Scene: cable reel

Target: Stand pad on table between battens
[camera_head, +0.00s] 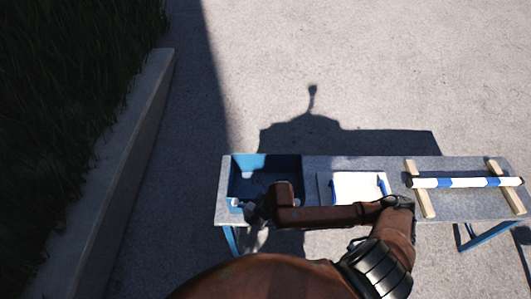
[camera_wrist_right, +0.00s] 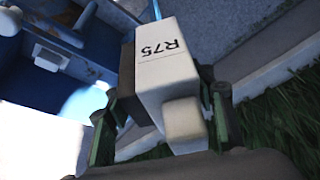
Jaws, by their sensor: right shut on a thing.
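In the right wrist view, my right gripper (camera_wrist_right: 165,112) is shut on a white pad (camera_wrist_right: 165,68) marked R75, with a smaller pale knob at its near end. In the head view, my right gripper (camera_head: 258,222) is at the front edge of the blue bin, partly hidden by my arm; the pad is hard to make out there. Two wooden battens, the left one (camera_head: 426,203) and the right one (camera_head: 513,201), lie apart on the grey table (camera_head: 460,205) at the right. My left gripper is not in view.
A blue-and-white striped rod (camera_head: 465,183) lies across both battens. The blue bin (camera_head: 240,165) at the table's left holds small pale pieces. A white sheet-like item with blue edges (camera_head: 355,186) lies mid-table. Bare table shows between the battens around the rod.

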